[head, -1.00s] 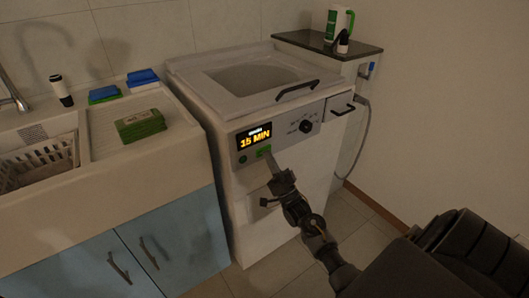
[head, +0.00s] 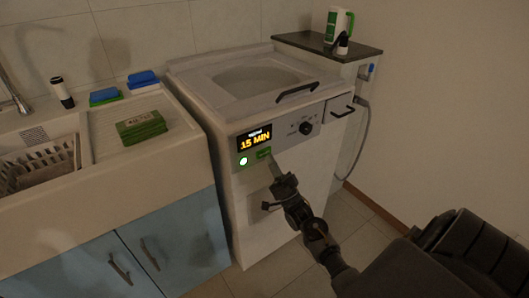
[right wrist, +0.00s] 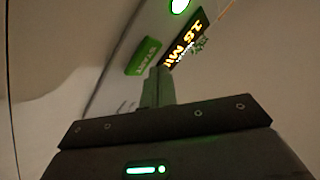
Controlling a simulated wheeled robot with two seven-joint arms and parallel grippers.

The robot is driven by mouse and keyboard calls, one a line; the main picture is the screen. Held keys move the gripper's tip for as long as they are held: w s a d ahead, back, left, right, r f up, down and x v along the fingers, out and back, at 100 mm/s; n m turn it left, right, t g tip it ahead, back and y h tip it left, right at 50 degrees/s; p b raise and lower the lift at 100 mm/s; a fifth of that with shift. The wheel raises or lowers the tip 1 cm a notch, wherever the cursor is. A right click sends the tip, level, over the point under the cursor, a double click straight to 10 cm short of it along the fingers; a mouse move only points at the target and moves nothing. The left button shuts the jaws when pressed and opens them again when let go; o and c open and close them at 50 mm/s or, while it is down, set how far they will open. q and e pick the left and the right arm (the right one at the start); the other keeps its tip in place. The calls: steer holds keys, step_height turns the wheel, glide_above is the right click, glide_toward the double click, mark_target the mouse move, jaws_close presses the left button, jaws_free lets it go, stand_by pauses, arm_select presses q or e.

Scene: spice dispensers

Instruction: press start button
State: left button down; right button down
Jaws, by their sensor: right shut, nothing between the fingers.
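The washing machine (head: 290,195) has a display (head: 255,140) reading "15 MIN" in orange. The green start button (head: 264,153) sits just below the display. It also shows in the right wrist view (right wrist: 144,57), with the word START on it. A round indicator light (head: 243,160) left of the button glows bright white-green. My right gripper (head: 273,166) is shut and empty, its fingertips just below and close to the start button. In the right wrist view, the fingertips (right wrist: 160,78) are beside the button; I cannot tell whether they touch it. My left gripper is not in view.
A dark knob (head: 306,128) and a black handle (head: 297,91) are on the machine. A sink counter (head: 100,150) with sponges stands left, over blue cabinets (head: 180,245). A dark-topped side unit (head: 350,52) with bottles stands right. Floor in front is clear.

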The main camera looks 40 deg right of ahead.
steer(key=shift+s, duration=0.1)
steer(key=s+p, duration=0.2)
steer(key=s, duration=0.3)
stand_by(0.5)
stand_by(0.7)
